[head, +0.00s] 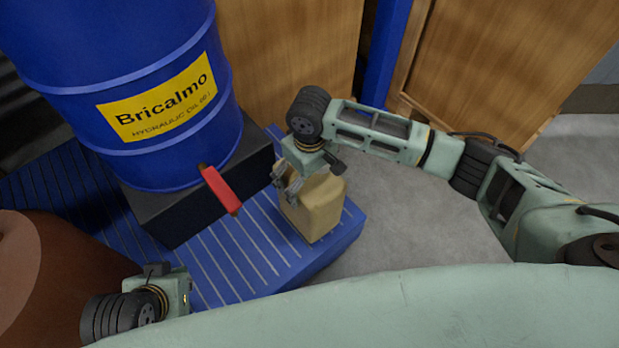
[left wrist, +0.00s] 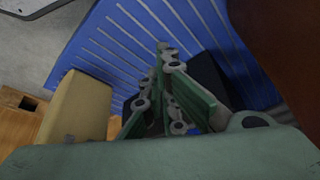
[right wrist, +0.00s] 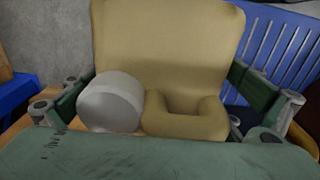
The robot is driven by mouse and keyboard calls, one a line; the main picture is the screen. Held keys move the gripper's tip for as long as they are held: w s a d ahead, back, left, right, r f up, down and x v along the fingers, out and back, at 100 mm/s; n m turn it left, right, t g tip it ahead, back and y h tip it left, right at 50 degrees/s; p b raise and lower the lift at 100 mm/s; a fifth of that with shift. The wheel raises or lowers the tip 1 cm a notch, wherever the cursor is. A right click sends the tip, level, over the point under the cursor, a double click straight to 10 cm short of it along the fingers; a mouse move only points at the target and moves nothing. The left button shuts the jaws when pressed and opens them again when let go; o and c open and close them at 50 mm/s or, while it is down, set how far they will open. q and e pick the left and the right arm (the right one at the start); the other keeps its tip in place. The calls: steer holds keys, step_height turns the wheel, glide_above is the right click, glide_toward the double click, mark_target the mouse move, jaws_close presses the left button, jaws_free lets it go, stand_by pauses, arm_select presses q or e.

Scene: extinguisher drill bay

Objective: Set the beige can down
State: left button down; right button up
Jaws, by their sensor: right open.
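The beige can (head: 316,212) stands upright on the blue slatted platform (head: 345,232), near its right corner. My right gripper (head: 285,186) is at the top of the can. In the right wrist view the can (right wrist: 170,40) fills the space between my open fingers, one on each side, with its grey cap (right wrist: 110,102) and moulded handle (right wrist: 188,120) close to the palm. My left gripper (left wrist: 166,62) is shut and empty above the platform; the can (left wrist: 80,108) also shows in the left wrist view, beside it.
A blue Bricalmo drum (head: 130,90) stands on a black block (head: 195,212) on the platform. Brown wooden panels (head: 290,50) stand behind. Grey floor (head: 400,225) is clear to the right.

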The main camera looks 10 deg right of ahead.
step_height(320, 180, up, 4)
steer(key=shift+w+r+p, duration=0.1)
steer(key=shift+r+p, duration=0.1)
steer(key=shift+p, duration=0.75)
step_height(320, 180, up, 4)
steer(key=shift+p, duration=0.7)
step_height(320, 180, up, 4)
steer(key=shift+f+p, duration=0.15)
steer(key=shift+p, duration=0.3)
arm_select(q)
steer(key=shift+g, duration=0.6)
steer(key=f, duration=0.5)
steer(key=shift+s+a, duration=0.1)
steer(key=shift+s, duration=0.1)
